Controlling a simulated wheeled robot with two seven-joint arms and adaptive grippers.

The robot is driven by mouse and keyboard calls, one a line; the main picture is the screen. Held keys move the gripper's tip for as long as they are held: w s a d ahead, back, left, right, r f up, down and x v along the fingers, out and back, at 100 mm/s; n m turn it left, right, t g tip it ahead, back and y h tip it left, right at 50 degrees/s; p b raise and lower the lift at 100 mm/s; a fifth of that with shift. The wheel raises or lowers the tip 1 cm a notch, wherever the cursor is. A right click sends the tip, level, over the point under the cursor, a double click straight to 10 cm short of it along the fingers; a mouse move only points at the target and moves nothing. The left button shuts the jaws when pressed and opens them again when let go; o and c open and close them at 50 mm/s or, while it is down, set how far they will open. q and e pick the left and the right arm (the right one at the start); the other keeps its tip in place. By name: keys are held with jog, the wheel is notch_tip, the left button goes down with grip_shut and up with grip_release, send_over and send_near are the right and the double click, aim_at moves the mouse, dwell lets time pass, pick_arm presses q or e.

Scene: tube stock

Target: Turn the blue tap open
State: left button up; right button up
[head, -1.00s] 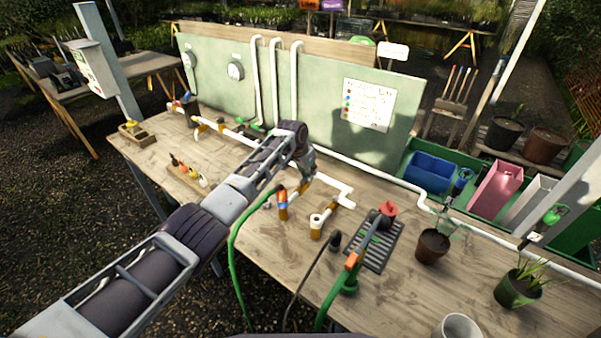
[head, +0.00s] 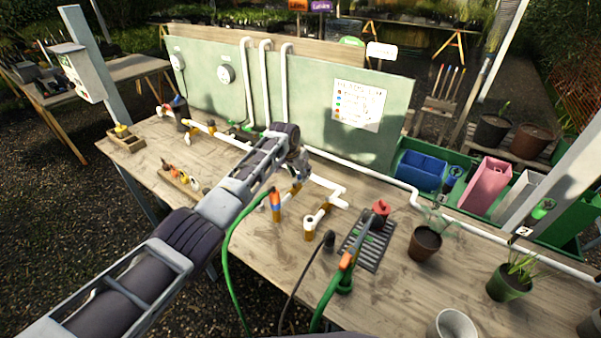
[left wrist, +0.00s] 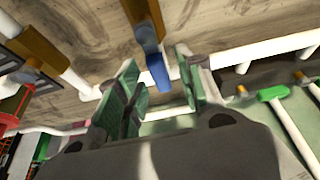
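The blue tap handle (left wrist: 157,72) shows in the left wrist view as a short blue lever on a brass body (left wrist: 140,18), joined to the white pipe. My left gripper (left wrist: 155,85) is open, with one green-padded finger on each side of the blue lever. There is a visible gap on both sides; I cannot tell whether either finger touches it. In the head view my left gripper (head: 300,168) is over the white pipework on the bench and mostly hides the blue tap. My right gripper is not in view.
A brass stub with a green hose (head: 275,200) stands close in front of the gripper. A red tap (head: 381,206) stands by a black drain grate (head: 367,250) to the right. A green backboard (head: 310,95) rises behind.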

pick_arm(q)
jog(key=shift+r, duration=0.1)
dwell(0.3)
jog(key=v, duration=1.1)
jog(key=shift+s+r, duration=0.15)
jog(key=shift+r, duration=0.2)
jog(key=shift+a, duration=0.15)
dwell(0.5)
